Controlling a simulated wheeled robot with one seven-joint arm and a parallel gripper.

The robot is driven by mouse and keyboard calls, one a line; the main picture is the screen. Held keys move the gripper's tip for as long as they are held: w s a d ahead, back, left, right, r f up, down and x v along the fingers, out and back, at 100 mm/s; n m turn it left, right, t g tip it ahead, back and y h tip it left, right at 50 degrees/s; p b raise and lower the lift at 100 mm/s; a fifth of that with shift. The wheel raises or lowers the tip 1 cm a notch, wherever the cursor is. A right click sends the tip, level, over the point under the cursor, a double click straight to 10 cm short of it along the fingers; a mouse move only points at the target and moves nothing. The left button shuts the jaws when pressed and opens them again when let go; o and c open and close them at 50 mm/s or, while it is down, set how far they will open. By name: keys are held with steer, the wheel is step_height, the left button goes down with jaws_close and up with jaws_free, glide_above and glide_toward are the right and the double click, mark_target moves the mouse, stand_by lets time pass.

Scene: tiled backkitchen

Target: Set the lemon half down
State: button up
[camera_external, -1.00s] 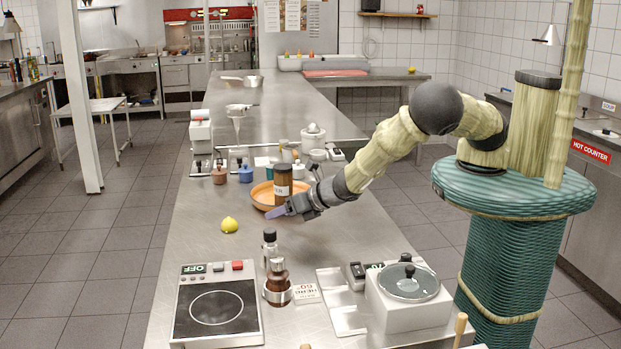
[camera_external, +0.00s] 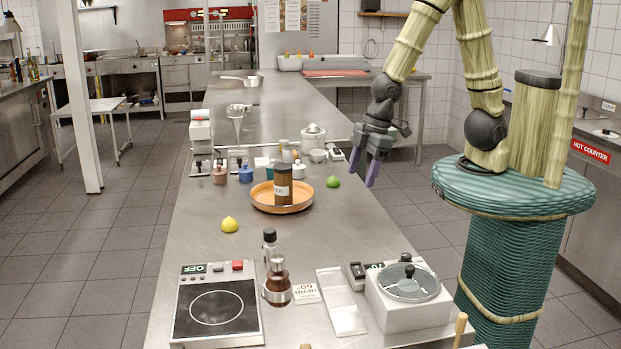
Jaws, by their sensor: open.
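The lemon half (camera_external: 229,225) is a small yellow dome resting on the steel counter, left of the orange dish. My gripper (camera_external: 364,171) hangs in the air with its purple fingers pointing down, near the counter's right edge. It is open and nothing shows between its fingers. It is well to the right of the lemon half and apart from it.
An orange dish (camera_external: 258,200) holds a dark labelled jar (camera_external: 283,186). A green lime (camera_external: 333,182) lies right of it. The counter around the lemon half is clear.

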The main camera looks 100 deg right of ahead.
steer(key=s+r+m, duration=0.3)
steer(key=s+r, duration=0.1)
steer(key=shift+s+a, duration=0.15)
steer(key=shift+s, duration=0.25)
stand_by(0.8)
